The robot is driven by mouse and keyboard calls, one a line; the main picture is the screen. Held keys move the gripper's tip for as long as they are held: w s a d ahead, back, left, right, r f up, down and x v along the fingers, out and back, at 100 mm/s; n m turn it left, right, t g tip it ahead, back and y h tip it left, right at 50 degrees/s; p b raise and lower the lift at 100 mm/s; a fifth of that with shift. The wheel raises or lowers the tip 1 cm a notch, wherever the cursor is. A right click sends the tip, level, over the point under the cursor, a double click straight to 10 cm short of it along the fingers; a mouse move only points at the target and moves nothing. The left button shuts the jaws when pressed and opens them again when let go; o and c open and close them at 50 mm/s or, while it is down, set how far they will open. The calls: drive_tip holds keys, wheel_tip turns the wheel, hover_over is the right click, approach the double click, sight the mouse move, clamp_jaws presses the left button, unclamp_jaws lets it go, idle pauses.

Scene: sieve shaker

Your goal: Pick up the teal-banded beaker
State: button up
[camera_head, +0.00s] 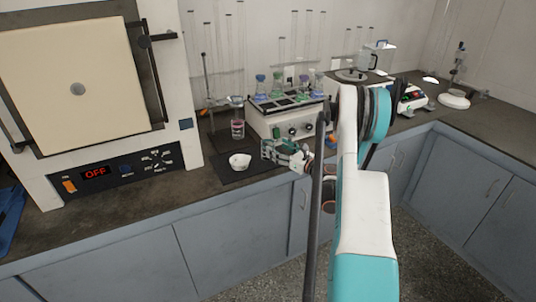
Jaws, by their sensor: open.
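A small clear beaker (238,130) with pinkish contents stands upright on the dark mat at the shaker's left side. I cannot make out a teal band on it, or on any vessel for certain, at this size. My gripper (270,153) is open in front of the shaker, pointing left. It is to the right of a white bowl (240,161) and lower right of the pinkish beaker, apart from both in the picture. No object shows clearly between its fingers. My arm hides part of the counter and the shaker's right side.
The shaker (266,123) carries several flasks with blue and green colours. A furnace (85,90) showing OFF stands at the left. A retort stand (206,75) rises behind the beaker. More equipment (409,98) is on the right counter. The counter's front edge is bare.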

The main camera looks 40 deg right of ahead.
sight(273, 144)
drive_tip(key=shift+w+a+r+b, duration=0.15)
drive_tip(key=shift+w+b, duration=0.45)
drive_tip(key=shift+w, duration=1.05)
drive_tip(key=shift+w+a+r+b, duration=0.1)
drive_tip(key=shift+w+b, duration=0.5)
drive_tip(key=shift+w, duration=1)
drive_tip(key=c, duration=1.2)
